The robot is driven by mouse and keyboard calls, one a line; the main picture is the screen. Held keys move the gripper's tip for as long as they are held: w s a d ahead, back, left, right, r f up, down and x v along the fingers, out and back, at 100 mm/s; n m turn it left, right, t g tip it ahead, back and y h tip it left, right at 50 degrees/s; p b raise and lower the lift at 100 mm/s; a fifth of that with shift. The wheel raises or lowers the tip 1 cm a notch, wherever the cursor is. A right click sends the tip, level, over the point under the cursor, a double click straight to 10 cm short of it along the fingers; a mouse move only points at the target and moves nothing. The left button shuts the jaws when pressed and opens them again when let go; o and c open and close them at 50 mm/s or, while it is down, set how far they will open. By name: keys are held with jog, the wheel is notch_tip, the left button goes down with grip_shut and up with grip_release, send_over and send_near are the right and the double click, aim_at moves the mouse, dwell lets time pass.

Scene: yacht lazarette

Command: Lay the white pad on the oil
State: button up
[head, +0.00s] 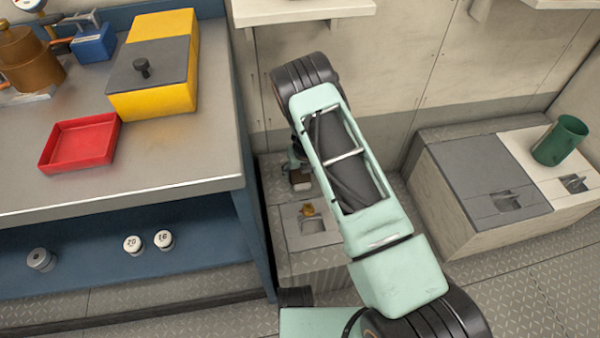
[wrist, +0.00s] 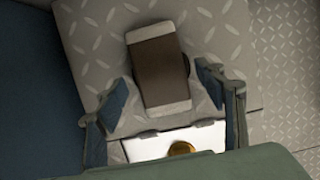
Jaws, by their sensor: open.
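My gripper (wrist: 165,82) is open, its two fingers apart on either side of a block with a brown middle and off-white ends (wrist: 158,62). The block lies on grey tread plate; I cannot tell whether the fingers touch it. I cannot tell for sure that this block is the white pad. In the head view my gripper is mostly hidden behind my arm, and the block (head: 300,181) shows below it. A flat whitish panel (wrist: 145,148) with a small golden-brown thing (wrist: 181,148) on it lies nearer my wrist.
A blue-sided workbench (head: 200,165) stands at left, close to my gripper, with a red tray (head: 82,143) and a yellow box (head: 180,95) on top. At right a low locker (head: 460,165) bears a green cup (head: 560,140). Tread-plate floor (head: 530,275) is open at lower right.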

jog(key=p+v, duration=0.2)
jog(key=v, duration=0.8)
jog(key=shift+p, duration=0.35)
jog(key=shift+r, duration=0.2)
